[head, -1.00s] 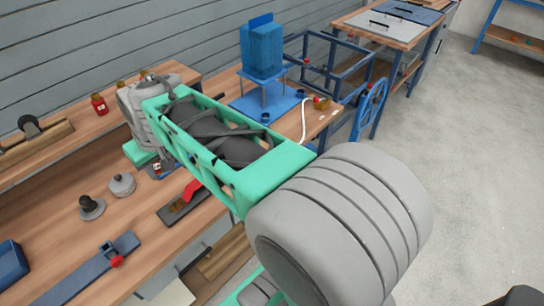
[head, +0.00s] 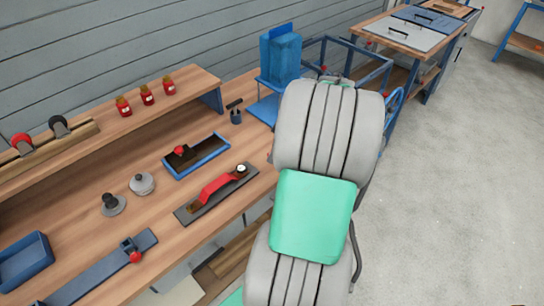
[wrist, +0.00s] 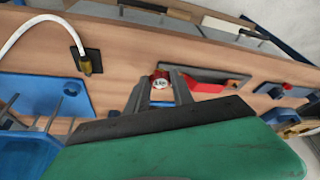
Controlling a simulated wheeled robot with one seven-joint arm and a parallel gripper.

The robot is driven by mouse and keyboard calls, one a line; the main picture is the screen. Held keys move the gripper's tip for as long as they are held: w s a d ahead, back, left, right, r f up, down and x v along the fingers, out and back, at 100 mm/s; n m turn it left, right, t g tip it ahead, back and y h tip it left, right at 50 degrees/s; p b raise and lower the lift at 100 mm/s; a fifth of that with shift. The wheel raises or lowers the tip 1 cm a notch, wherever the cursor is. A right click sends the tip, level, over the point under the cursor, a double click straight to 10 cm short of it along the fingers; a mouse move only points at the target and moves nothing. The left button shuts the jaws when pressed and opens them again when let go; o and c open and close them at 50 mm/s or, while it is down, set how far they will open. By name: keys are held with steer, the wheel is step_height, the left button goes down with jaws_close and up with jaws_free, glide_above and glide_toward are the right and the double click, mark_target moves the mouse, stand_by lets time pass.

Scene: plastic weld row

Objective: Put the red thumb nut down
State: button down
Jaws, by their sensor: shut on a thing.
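A small round red thing with a pale, marked face, which I take to be the red thumb nut (wrist: 160,83), shows between the fingertips. Its lower part is hidden by the fingers. I cannot tell whether it touches the bench. In the head view, my arm's grey and green links hide the gripper and the nut. A dark plate (head: 190,213) with a red handle lies on the bench; it also shows just right of the fingers in the wrist view (wrist: 237,82).
A blue tray (head: 217,158) with a red knob lies behind the plate. A blue tank (head: 285,58) stands at the bench's far end. A blue bar (head: 90,278), weights (head: 142,183) and a shelf with red jars (head: 147,95) are left. Bare wood lies between them.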

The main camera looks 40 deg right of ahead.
steer(key=w+d+f, duration=0.1)
steer(key=f, duration=0.1)
steer(key=w+d+f, duration=0.1)
steer(key=w+f, duration=0.1)
steer(key=w+d+f+p, duration=0.1)
steer(key=w+f, duration=0.1)
steer(key=shift+w+d+f, duration=0.1)
steer(key=shift+f, duration=0.1)
step_height(320, 180, down, 3)
steer(key=shift+r+p, duration=0.15)
steer(key=shift+p, duration=0.35)
steer(key=shift+f+b, duration=0.3)
steer(key=shift+f, duration=0.1)
steer(key=c, duration=1.1)
jaws_free()
steer(key=shift+r, duration=0.1)
